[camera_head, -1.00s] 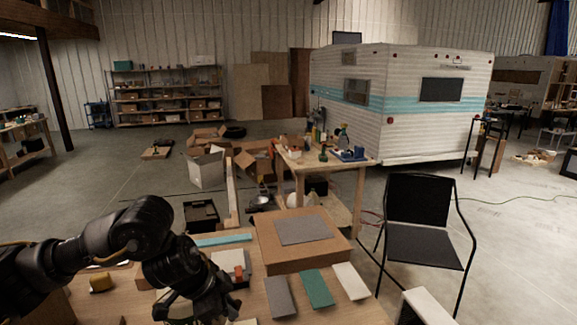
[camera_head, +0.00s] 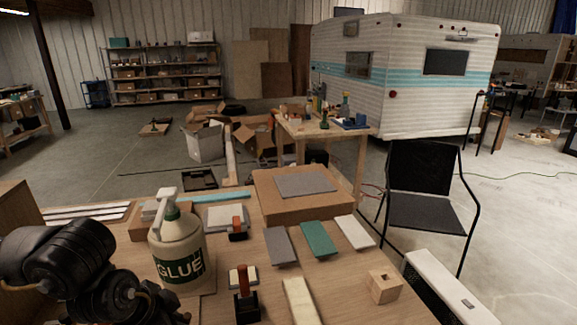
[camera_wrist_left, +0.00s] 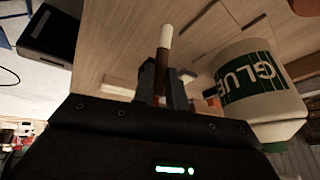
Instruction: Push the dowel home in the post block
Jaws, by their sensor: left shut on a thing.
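The post block (camera_head: 384,287) is a small pale wooden cube with a hole in its top, on the right part of the bench. The dowel (camera_wrist_left: 164,45) is a thin brown rod with a white end. My left gripper (camera_wrist_left: 160,82) is shut on it in the left wrist view, and the white end points away from the gripper. In the head view my left arm is folded at the lower left, well apart from the block; the dowel and fingertips cannot be made out there. My right gripper is not in view.
A glue bottle (camera_head: 178,255) stands beside my left arm and also shows in the left wrist view (camera_wrist_left: 258,80). The bench's right edge is near the block.

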